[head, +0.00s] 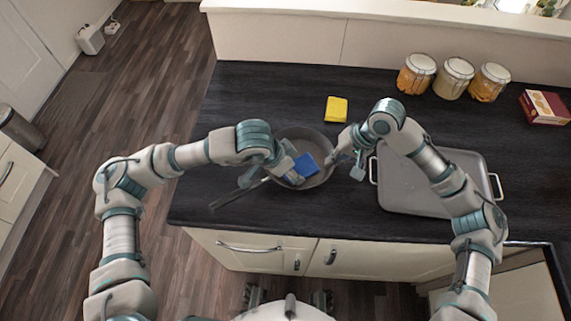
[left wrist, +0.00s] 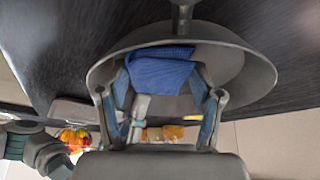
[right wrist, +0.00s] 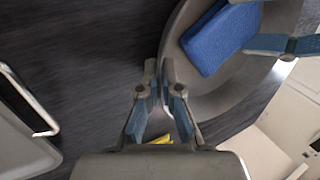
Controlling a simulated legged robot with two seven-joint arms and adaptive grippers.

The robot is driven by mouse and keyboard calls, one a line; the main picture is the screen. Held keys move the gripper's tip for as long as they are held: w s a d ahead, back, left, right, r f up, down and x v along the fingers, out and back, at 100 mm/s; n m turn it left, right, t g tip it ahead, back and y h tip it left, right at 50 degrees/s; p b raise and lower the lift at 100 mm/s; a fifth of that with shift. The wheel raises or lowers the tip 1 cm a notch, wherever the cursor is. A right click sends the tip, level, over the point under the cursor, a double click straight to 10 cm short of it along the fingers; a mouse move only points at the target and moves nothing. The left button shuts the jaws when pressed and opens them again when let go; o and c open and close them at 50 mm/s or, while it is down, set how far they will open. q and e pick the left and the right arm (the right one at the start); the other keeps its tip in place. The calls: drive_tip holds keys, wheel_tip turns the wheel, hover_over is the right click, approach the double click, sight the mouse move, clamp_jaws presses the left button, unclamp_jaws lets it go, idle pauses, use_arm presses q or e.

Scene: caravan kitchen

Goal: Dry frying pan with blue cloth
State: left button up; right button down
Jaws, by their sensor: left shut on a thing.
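The grey frying pan (head: 318,143) lies on the dark worktop, its handle (head: 238,193) pointing to the lower left. The blue cloth (head: 305,165), a folded block, is in the pan's bowl. My left gripper (head: 287,168) is shut on the cloth; the left wrist view shows the cloth (left wrist: 160,68) between its fingers, with the pan (left wrist: 245,65) behind. My right gripper (head: 344,164) is at the pan's right rim. In the right wrist view its fingertips (right wrist: 159,80) are close together with the rim between them, and the cloth (right wrist: 220,38) lies inside the pan (right wrist: 215,92).
A grey tray (head: 400,192) with white handles stands right of the pan, partly behind my right arm. A yellow sponge (head: 337,109) lies behind the pan. Several jars (head: 452,78) and a red box (head: 544,107) stand at the back right. The worktop's left part is clear.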

sight(301, 156)
use_arm(q)
drive_tip(key=shift+w+d, duration=0.85)
drive_tip(key=shift+d, duration=0.2)
drive_tip(key=shift+w+a+r, duration=0.1)
drive_tip(key=shift+w, duration=1.3)
use_arm(e)
drive_tip(key=shift+f, duration=0.1)
use_arm(q)
drive_tip(key=shift+w+a, duration=0.3)
drive_tip(key=shift+a, duration=0.45)
drive_tip(key=shift+w+a, duration=0.25)
drive_tip(key=shift+a, duration=0.5)
drive_tip(key=shift+s+a+f, duration=0.2)
drive_tip(key=shift+s+a, duration=0.75)
drive_tip(key=shift+a, duration=0.1)
drive_tip(key=shift+s+d, duration=0.15)
drive_tip(key=shift+s, duration=0.55)
drive_tip(key=shift+s+d, duration=0.1)
drive_tip(key=shift+s, duration=0.55)
drive_tip(key=shift+s+d, duration=0.25)
drive_tip(key=shift+d, duration=0.4)
drive_tip(key=shift+s+d, duration=0.25)
drive_tip(key=shift+d, duration=0.4)
drive_tip(key=shift+w+a+r, duration=0.1)
drive_tip(key=shift+w+a, duration=0.05)
drive_tip(key=shift+w, duration=0.55)
drive_tip(key=shift+w+a, duration=0.1)
drive_tip(key=shift+w, duration=0.6)
drive_tip(key=shift+r, duration=4.25)
